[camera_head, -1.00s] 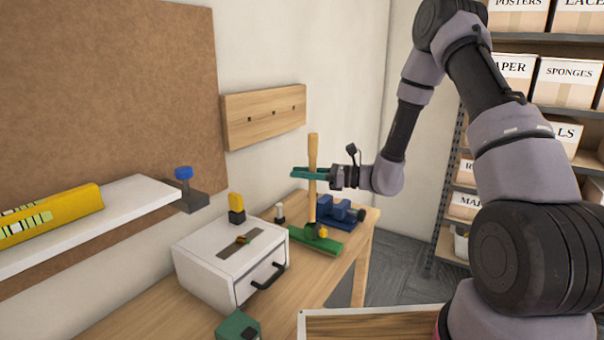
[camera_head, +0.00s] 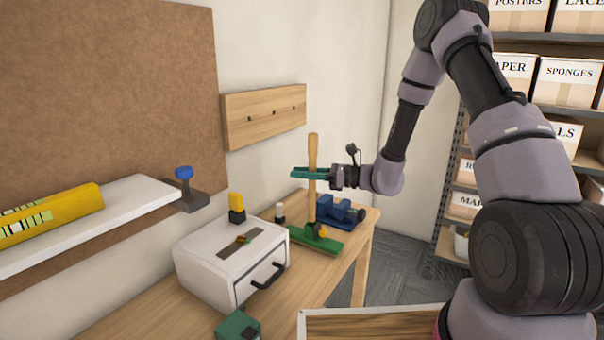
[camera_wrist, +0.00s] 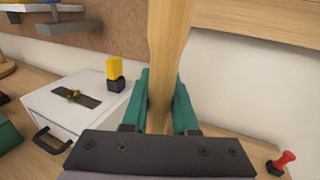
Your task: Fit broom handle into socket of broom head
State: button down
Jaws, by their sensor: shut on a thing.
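The broom handle (camera_head: 313,152) is a pale wooden rod, upright above the workbench. My gripper (camera_head: 310,174) is shut on it, with teal fingers on either side. In the wrist view the handle (camera_wrist: 166,45) rises between the fingers (camera_wrist: 160,105); its lower part is hidden there. The green broom head (camera_head: 327,246) lies on the bench below the handle. The handle's lower end is close to the head's middle, near a small yellow part (camera_head: 321,231). I cannot tell whether that end is inside the socket.
A blue vise (camera_head: 338,211) stands behind the broom head, near the bench's far end. A wooden peg rail (camera_head: 263,116) is on the wall.

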jog(key=shift+f, duration=2.75)
jog(key=c, duration=0.6)
grip_release()
jog(key=v, duration=1)
jog(key=shift+d, duration=0.4)
